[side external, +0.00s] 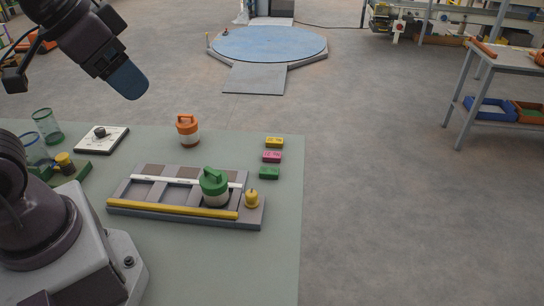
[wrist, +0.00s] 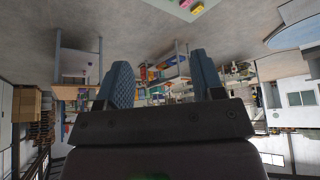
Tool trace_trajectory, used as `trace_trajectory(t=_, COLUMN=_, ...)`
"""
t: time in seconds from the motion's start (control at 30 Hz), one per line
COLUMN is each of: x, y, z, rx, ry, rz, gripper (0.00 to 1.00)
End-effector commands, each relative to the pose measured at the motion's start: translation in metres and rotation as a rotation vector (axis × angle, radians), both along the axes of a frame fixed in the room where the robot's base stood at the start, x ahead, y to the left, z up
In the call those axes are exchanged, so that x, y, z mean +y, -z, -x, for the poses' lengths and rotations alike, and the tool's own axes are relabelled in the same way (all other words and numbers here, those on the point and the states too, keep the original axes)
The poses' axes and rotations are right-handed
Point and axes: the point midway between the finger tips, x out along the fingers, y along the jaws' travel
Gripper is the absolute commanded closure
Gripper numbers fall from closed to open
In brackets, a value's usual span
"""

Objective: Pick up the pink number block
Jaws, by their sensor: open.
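The pink number block (side external: 272,157) lies on the green-grey table in the side view, in a short column between a yellow block (side external: 274,142) behind it and a green block (side external: 270,173) in front. The blocks are apart from each other. Small markings on them are too small to read. My gripper (side external: 130,84) is raised high at the upper left, well away from the blocks, with nothing seen in it. In the wrist view my gripper (wrist: 161,78) shows two blue fingers spread apart with nothing between them.
A grey tray (side external: 118,206) with a yellow bar (side external: 172,209), a green-lidded jar (side external: 214,187) and a small yellow knob piece (side external: 252,199) stands left of the blocks. An orange-lidded jar (side external: 187,130) is behind it. Table space right of the blocks is clear.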

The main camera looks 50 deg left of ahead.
Motion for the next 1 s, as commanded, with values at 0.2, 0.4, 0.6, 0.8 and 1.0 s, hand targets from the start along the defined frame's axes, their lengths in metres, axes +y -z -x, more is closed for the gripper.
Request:
trace_trajectory(t=0.2, x=0.003, y=0.013, z=-0.004, rx=0.067, ry=-0.015, rz=0.000, gripper=0.38)
trace_trajectory(t=0.4, x=0.011, y=0.032, z=-0.041, rx=0.227, ry=-0.043, rz=0.000, gripper=0.38)
trace_trajectory(t=0.6, x=0.023, y=0.053, z=-0.102, rx=0.351, ry=-0.007, rz=-0.017, gripper=0.38)
trace_trajectory(t=0.8, x=0.038, y=0.093, z=-0.167, rx=0.453, ry=0.091, rz=-0.036, gripper=0.38)
trace_trajectory(t=1.0, x=0.056, y=0.152, z=-0.227, rx=0.528, ry=0.234, rz=-0.052, gripper=0.38)
